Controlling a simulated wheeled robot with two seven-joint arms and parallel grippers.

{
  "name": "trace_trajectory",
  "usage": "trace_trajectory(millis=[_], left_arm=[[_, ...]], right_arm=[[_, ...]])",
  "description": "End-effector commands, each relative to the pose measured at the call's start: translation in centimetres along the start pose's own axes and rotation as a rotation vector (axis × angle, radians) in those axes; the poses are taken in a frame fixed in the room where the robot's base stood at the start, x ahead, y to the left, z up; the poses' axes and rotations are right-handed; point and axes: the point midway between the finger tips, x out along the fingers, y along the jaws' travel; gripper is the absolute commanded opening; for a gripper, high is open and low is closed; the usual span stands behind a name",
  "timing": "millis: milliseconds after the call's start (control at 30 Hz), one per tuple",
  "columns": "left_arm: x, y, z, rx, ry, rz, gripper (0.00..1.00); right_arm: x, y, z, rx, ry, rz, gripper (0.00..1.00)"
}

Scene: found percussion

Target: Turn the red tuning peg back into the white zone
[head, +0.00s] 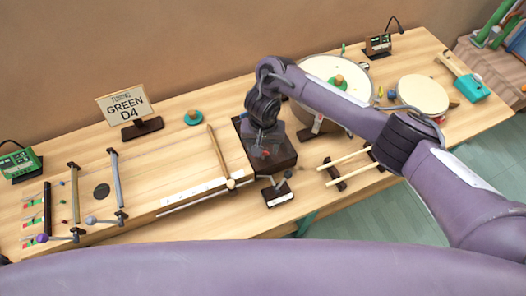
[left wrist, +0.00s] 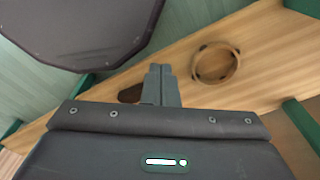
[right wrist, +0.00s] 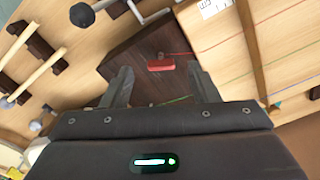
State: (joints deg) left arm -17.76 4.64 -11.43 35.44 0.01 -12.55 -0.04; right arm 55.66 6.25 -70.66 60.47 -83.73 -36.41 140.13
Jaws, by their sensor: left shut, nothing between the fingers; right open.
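A small red peg (right wrist: 160,65) sits on a dark brown box (right wrist: 135,55) in the right wrist view, just ahead of and between my right gripper's fingertips. The red peg shows only as a small spot in the head view (head: 267,153), largely covered by my gripper. My right gripper (right wrist: 160,80) is open, with a finger to either side of the peg and nothing held. I cannot make out a white zone beside the peg. My left gripper (left wrist: 160,72) is shut and empty; it is not visible in the head view.
A sign reading "GREEN D4" (head: 125,107) stands at the back. A wooden stick (head: 218,153) lies left of the box. Drums (head: 422,95) stand to the right, and two light sticks (head: 345,158) lie at the front. A round wooden ring (left wrist: 215,63) shows in the left wrist view.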

Motion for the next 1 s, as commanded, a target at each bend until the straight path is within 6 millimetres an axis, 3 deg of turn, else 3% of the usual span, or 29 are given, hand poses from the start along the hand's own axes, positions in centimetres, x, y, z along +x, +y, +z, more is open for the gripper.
trace_trajectory(millis=[33,167,433,567,900,1000], left_arm=[[1.2,0.1,0.9,0.0,-0.012,0.001,0.0],[1.9,0.2,1.7,0.0,-0.023,0.002,0.0],[2.1,-0.4,-2.1,0.0,0.031,-0.005,0.0],[2.1,-0.4,-2.1,0.0,0.031,-0.005,0.0],[2.1,-0.1,-0.4,0.0,0.006,-0.001,0.0],[2.1,-0.1,-0.4,0.0,0.006,-0.001,0.0]], right_arm=[[1.5,0.0,0.1,0.002,-0.003,-0.001,0.55],[2.8,0.0,0.0,0.001,-0.001,0.0,0.55],[3.5,0.0,-0.1,0.0,0.001,0.0,0.55],[3.4,0.0,-0.1,0.0,0.001,0.0,0.55],[3.4,0.0,-0.1,0.0,0.001,0.0,0.11],[3.4,0.0,-0.1,-0.001,0.001,0.0,0.1]])
